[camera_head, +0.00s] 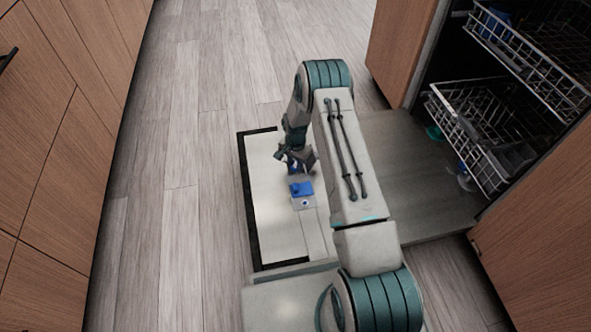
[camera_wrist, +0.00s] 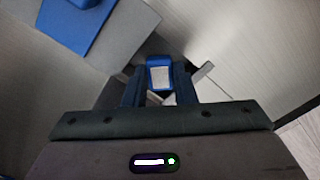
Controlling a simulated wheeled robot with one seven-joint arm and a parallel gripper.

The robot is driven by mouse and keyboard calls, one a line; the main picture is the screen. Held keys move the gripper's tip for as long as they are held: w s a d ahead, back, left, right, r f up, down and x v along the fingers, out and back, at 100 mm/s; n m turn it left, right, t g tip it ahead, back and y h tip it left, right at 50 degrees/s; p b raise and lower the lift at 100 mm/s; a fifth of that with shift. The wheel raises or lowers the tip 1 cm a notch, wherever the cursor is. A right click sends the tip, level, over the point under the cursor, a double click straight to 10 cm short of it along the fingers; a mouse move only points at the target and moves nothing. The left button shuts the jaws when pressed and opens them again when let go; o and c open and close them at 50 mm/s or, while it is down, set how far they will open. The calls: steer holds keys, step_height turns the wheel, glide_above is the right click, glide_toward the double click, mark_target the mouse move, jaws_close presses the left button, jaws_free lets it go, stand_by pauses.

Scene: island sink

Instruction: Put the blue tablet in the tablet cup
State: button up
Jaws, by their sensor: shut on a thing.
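My gripper (camera_head: 293,166) points down over the pale panel with a dark edge. In the wrist view it is shut on the blue tablet (camera_wrist: 160,72), a small blue block with a pale grey face, held between the fingertips. A grey unit (camera_head: 306,203) with a blue flap-like part (camera_head: 300,188) and a round mark lies just below the gripper in the head view; it looks like the tablet cup. The blue part shows at upper left in the wrist view (camera_wrist: 72,28), apart from the held tablet. The cup's opening is not clearly seen.
Dishwasher racks (camera_head: 465,135) with dishes stand at right. Wooden cabinets (camera_head: 50,130) line the left. The wooden floor (camera_head: 180,130) between is clear.

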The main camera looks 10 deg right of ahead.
steer(key=shift+f, duration=1.1)
steer(key=shift+f, duration=0.15)
steer(key=o, duration=0.7)
steer(key=shift+c, duration=0.2)
